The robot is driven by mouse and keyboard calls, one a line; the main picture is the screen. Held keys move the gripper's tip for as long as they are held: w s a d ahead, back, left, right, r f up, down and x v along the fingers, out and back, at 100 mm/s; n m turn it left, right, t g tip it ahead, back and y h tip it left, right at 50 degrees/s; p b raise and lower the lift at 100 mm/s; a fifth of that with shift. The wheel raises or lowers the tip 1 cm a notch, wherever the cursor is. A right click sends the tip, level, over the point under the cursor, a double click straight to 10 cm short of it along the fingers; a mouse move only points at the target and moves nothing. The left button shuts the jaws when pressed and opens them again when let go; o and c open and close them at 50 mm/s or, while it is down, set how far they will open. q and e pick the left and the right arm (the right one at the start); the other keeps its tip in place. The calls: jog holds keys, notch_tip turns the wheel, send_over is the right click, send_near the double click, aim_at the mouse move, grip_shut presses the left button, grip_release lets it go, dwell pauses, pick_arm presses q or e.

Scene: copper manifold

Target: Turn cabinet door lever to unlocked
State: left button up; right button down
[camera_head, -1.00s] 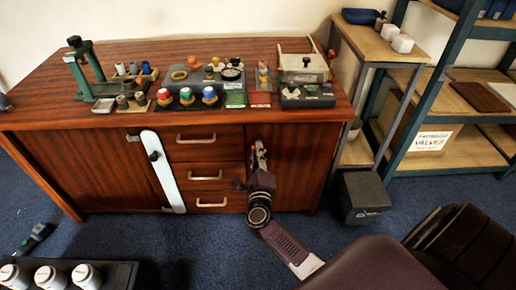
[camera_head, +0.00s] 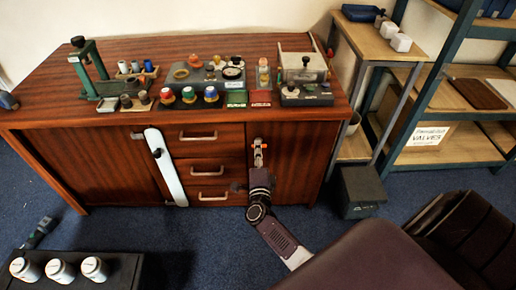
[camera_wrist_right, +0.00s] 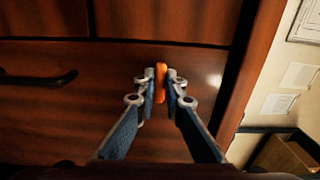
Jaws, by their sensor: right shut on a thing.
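The cabinet (camera_head: 110,165) has dark red-brown wood doors and a column of drawers. On its right door (camera_head: 290,165) is a small orange lever (camera_wrist_right: 160,82), standing about upright in the right wrist view. The fingertips of my right gripper (camera_wrist_right: 160,86) are on either side of it, shut on it. In the head view my right gripper (camera_head: 259,152) is at the upper left part of that door, and the lever is mostly hidden there. No lock marking is readable. My left gripper is not in view.
Drawer handles (camera_head: 198,137) sit left of my right gripper. A white bar (camera_head: 166,168) stands against the left door side. The top holds a control panel (camera_head: 215,80) and small parts. A dark box (camera_head: 360,190) and shelving (camera_head: 440,150) are at the right.

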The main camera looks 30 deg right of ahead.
jog(key=shift+a, duration=0.1)
jog(key=c, duration=2)
grip_release()
jog(key=v, duration=1.2)
